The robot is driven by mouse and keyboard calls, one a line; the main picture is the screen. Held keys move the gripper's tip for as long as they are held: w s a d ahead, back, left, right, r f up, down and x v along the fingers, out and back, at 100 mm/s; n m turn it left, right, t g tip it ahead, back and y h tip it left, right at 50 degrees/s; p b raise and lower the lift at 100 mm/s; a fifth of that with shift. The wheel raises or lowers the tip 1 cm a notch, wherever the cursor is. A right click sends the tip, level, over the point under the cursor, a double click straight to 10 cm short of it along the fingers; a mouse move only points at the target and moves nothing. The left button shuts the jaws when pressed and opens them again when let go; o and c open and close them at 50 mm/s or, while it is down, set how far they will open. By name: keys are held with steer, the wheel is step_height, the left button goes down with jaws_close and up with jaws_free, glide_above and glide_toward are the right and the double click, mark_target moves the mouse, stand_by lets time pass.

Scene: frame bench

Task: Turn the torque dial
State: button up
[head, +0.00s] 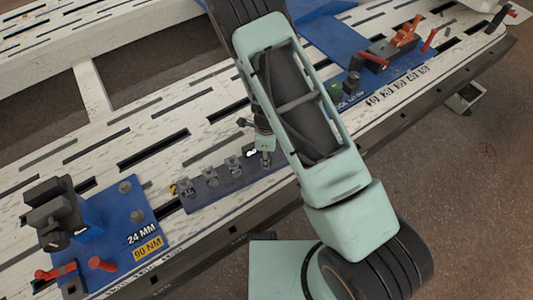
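I cannot pick out a torque dial with certainty. A small black knob (353,83) and a green piece beside it stand on the right blue plate (415,62), next to white number labels; my arm covers part of this area. A dark and mint part (264,142) with a metal tip shows at the left edge of my arm, above the middle of the bench. It may be the end of my arm. My gripper's fingers cannot be made out, so neither its opening nor any hold shows.
A left blue plate (122,213) carries a black clamp (55,212), red handles and labels "24 MM" and "90 NM". A dark strip (208,202) holds several metal sockets mid-bench. An orange-topped clamp (400,40) stands at the right. The slotted bench (180,112) is bare behind the strip.

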steer(key=m+p, duration=0.2)
steer(key=m, duration=0.2)
steer(key=shift+r, duration=0.1)
steer(key=shift+m+p, duration=0.95)
steer(key=shift+m, duration=0.65)
steer(key=o, duration=1.2)
steer(key=shift+c, duration=0.2)
step_height(320, 180, up, 12)
